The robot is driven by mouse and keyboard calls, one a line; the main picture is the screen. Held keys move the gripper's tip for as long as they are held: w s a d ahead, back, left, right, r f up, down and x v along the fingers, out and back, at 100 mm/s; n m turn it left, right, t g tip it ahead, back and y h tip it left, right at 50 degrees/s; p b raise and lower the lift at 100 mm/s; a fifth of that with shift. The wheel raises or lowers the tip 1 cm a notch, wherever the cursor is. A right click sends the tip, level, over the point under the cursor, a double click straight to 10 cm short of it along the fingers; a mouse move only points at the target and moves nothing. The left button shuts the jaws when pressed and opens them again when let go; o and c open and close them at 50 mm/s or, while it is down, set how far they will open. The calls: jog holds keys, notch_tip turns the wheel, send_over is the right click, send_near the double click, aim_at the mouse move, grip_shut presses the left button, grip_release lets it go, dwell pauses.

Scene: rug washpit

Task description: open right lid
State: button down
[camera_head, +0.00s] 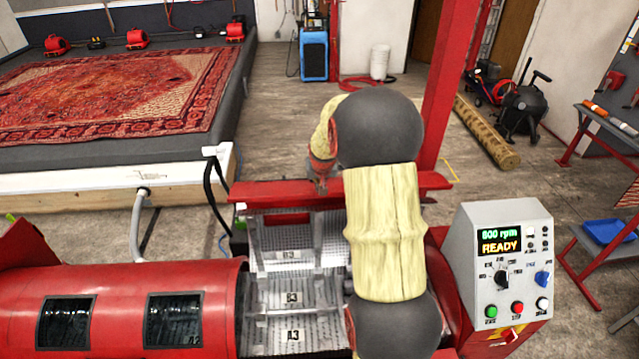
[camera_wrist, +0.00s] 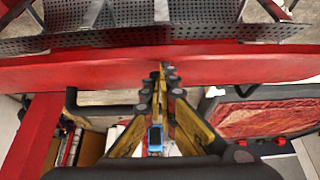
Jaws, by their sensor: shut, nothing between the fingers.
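The red machine has a closed curved left lid (camera_head: 110,285) with two dark windows. To its right the drum opening is uncovered, showing a grey perforated drum (camera_head: 295,285) with labelled compartments. A red panel edge (camera_head: 265,192), which looks like the raised right lid, runs along the back of this opening. It also shows as a red band in the wrist view (camera_wrist: 90,70). My gripper (camera_head: 322,186) is at this edge, behind the opening. In the wrist view its fingertips (camera_wrist: 164,70) are together and overlap the band; contact is unclear. My arm hides the opening's right part.
A control box (camera_head: 500,265) reading "800 rpm READY" stands right of the machine. A red post (camera_head: 448,90) rises behind my arm. A platform with a red rug (camera_head: 110,95) lies back left. A rolled rug (camera_head: 487,132) lies on the floor at right.

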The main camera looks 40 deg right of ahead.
jog(key=s+a+f+b, duration=0.1)
jog(key=s+a+b, duration=0.2)
jog(key=s+a, duration=0.1)
jog(key=shift+s+a+f+b, duration=0.15)
jog(key=shift+s+f+b, duration=0.15)
jog(key=shift+s, duration=0.55)
jog(key=shift+r, duration=0.1)
jog(key=v, duration=1.2)
